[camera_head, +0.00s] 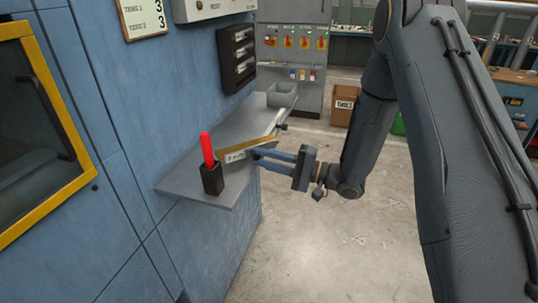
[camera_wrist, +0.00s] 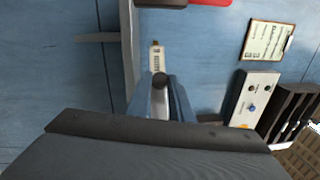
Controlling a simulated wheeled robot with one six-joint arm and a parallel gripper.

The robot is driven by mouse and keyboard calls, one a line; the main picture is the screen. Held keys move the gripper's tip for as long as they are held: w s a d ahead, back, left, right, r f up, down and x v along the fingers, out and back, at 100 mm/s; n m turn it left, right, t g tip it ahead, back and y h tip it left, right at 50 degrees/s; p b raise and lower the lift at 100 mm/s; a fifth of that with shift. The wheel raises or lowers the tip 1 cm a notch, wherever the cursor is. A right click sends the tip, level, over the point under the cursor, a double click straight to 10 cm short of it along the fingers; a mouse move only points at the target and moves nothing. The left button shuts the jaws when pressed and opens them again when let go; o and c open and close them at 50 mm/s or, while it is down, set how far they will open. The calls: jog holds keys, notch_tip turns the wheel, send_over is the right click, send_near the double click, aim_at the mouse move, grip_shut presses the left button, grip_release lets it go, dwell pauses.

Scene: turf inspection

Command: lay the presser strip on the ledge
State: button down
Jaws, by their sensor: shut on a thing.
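The presser strip appears to be a thin brass-coloured bar (camera_head: 262,141) in the head view, slanting across the front part of the grey ledge (camera_head: 185,182). My gripper (camera_head: 254,154) is shut on it, reaching in from the right. I cannot tell whether the strip touches the ledge. A white label with dark print (camera_head: 235,156) shows just below the strip. In the wrist view my gripper's fingers (camera_wrist: 165,92) point up the picture towards a pale piece with print (camera_wrist: 157,57). The ledge (camera_wrist: 130,45) shows there as a narrow grey band. The held part is mostly hidden.
A black holder (camera_head: 212,181) with a red-handled thing (camera_head: 207,149) stands on the ledge's near end, close to the strip's left end. A grey bin (camera_head: 282,94) sits at the far end. The blue wall (camera_head: 140,110) borders the ledge.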

jog(key=shift+a, duration=0.1)
jog(key=shift+f, duration=0.35)
jog(key=shift+f, duration=0.2)
jog(key=c, duration=1.6)
grip_release()
jog(key=shift+s, duration=0.1)
jog(key=shift+o, duration=0.2)
